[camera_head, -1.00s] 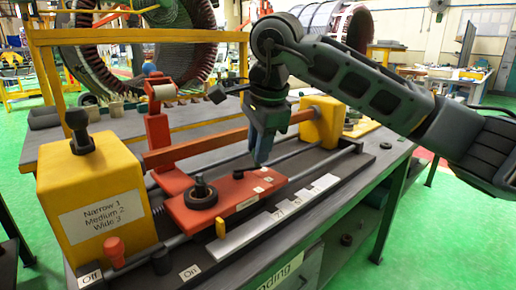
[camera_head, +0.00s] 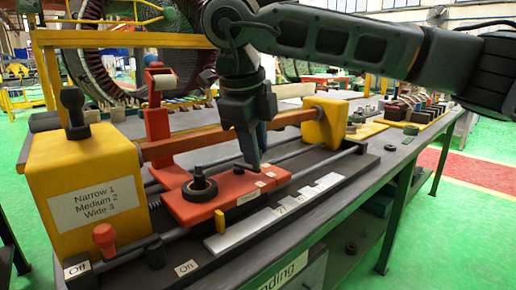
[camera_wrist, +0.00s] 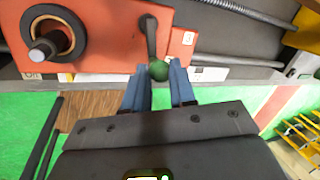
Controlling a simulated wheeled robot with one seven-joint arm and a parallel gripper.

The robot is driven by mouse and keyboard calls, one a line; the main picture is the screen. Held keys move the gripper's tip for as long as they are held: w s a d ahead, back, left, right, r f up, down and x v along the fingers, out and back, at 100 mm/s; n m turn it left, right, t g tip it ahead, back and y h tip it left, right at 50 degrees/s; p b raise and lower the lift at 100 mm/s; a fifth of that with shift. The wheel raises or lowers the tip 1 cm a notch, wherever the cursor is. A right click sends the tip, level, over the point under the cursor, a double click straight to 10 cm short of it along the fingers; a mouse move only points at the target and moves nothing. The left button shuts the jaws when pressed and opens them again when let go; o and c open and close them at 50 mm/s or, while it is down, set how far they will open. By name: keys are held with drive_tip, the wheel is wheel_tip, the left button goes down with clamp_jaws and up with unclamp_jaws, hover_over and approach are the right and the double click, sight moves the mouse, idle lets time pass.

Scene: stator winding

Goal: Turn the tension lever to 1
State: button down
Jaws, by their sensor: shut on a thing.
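The red carriage (camera_head: 205,207) lies across the rails of the winding bench, with a black round knob (camera_head: 199,188) on its left part. The tension lever (camera_wrist: 151,38) is a dark arm on the carriage ending in a green ball (camera_wrist: 159,70). In the wrist view the lever points toward my gripper. My gripper (camera_wrist: 160,82) has its two blue fingers around the ball and is shut on it. In the head view my gripper (camera_head: 256,168) points down at the carriage's right part and mostly hides the lever. Small white labels (camera_wrist: 188,38) sit beside the lever; their text is unreadable.
A yellow block (camera_head: 85,170) marked Narrow 1, Medium 2, Wide 3 stands at left. A red-knobbed switch (camera_head: 104,238) stands between Off and On labels. A yellow block (camera_head: 326,122) stands at right. A pale scale strip (camera_head: 240,235) lies in front of the carriage.

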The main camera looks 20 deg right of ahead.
drive_tip(key=shift+s+a+m+g, duration=0.1)
drive_tip(key=shift+a+m+g, duration=0.3)
drive_tip(key=shift+m, duration=0.9)
drive_tip(key=shift+a, duration=0.1)
drive_tip(key=c, duration=0.9)
unclamp_jaws()
drive_tip(key=shift+c, duration=0.2)
drive_tip(key=v, duration=0.7)
drive_tip(key=shift+a+r, duration=0.25)
drive_tip(key=shift+r, duration=0.1)
drive_tip(key=shift+s, duration=0.15)
